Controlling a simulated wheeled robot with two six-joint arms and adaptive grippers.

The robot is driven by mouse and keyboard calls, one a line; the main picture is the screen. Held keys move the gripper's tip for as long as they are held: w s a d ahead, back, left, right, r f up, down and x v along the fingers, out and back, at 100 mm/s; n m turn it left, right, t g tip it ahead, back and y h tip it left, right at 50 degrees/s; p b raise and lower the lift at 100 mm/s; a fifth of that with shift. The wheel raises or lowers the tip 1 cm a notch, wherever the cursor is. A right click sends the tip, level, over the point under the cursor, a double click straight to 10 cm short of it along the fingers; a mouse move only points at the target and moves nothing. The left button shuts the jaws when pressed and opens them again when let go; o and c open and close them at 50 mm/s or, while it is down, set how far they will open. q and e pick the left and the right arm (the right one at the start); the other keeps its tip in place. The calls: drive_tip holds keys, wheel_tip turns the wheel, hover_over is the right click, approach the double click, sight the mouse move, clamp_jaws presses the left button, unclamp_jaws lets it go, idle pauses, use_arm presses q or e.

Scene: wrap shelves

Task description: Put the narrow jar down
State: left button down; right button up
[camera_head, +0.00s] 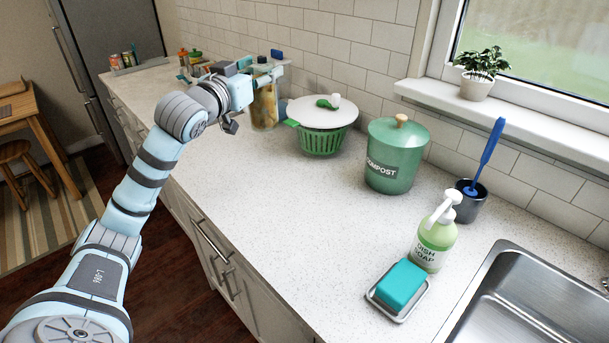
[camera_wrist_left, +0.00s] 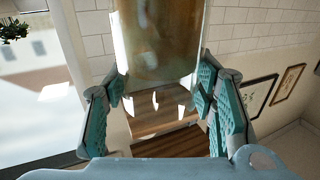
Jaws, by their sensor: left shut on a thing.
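The narrow jar (camera_head: 265,108) is a tall clear jar with brownish-yellow contents, near the back wall at the far part of the counter (camera_head: 235,175). My left gripper (camera_head: 268,76) reaches it from the left and is shut on its upper part. The left wrist view shows the jar (camera_wrist_left: 157,40) between the teal finger pads of the left gripper (camera_wrist_left: 160,82). The jar looks upright in the head view, with its base at or just above the counter; I cannot tell whether it touches. My right gripper is not in view.
A green salad spinner (camera_head: 322,143) with a white lid stands close right of the jar. Further right are a green compost bin (camera_head: 394,165), a soap bottle (camera_head: 433,240) and the sink (camera_head: 530,300). Small bottles (camera_head: 189,58) stand behind my gripper.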

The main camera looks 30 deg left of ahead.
use_arm(q)
wheel_tip(320, 180, down, 20)
drive_tip(key=b, duration=0.5)
drive_tip(key=shift+r, duration=0.2)
drive_tip(key=c, duration=0.7)
unclamp_jaws()
drive_tip(key=s+d+p, duration=0.1)
drive_tip(key=s+p, duration=0.5)
drive_tip(key=s, duration=0.6)
drive_tip(key=shift+p, duration=0.3)
